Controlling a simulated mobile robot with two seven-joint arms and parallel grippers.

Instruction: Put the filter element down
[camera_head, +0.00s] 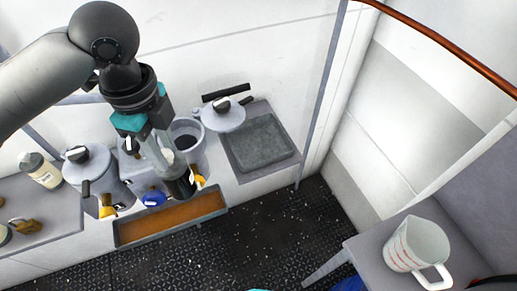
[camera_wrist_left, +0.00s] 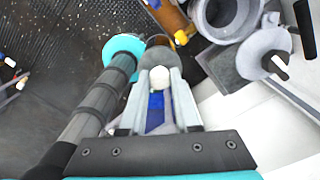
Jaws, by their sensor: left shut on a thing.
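The filter element (camera_head: 180,186) is a dark cylinder with a pale upper part, held below my left gripper (camera_head: 170,167). The left gripper is shut on it, pointing down in front of the wall shelf with the canisters. In the left wrist view, the filter element (camera_wrist_left: 159,53) shows at the far end of the fingers, with a white rounded knob nearer. The left gripper (camera_wrist_left: 158,80) spans it there. Its lower end seems clear of any surface, but the height is hard to tell. My right gripper does not show.
A shallow tray with an orange-brown inside (camera_head: 128,234) lies below the gripper. Lidded grey canisters (camera_head: 92,165) and an open grey pot (camera_head: 190,134) stand behind. An empty-looking grey tray (camera_head: 260,145) is to the right. A measuring jug (camera_head: 413,244) stands on a table at lower right.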

